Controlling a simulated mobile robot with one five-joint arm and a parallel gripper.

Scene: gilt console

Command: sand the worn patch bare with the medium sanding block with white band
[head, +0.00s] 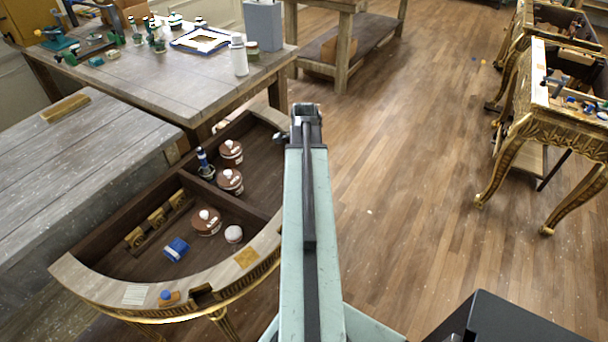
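The gilt half-round console (95,287) stands at the lower left, with a pale rim around dark open compartments. A tan worn-looking patch (246,257) shows on the rim's front right. A paler striped rectangle (135,294) lies on the rim's front left. Several small yellowish blocks (157,217) sit in a row in a dark holder inside the left compartment. They may be the sanding blocks; their bands are too small to tell apart. My gripper (306,112) is raised beyond the console's right side, away from the blocks and patch. Its fingers are seen end-on, so their opening is unclear.
Brown lidded jars (230,182), a blue item (176,248) and a white-topped jar (234,234) stand in the console. A blue-knobbed piece (167,297) sits on the rim. A grey bench (60,165) and cluttered table (150,90) adjoin it. The wooden floor (430,150) is open.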

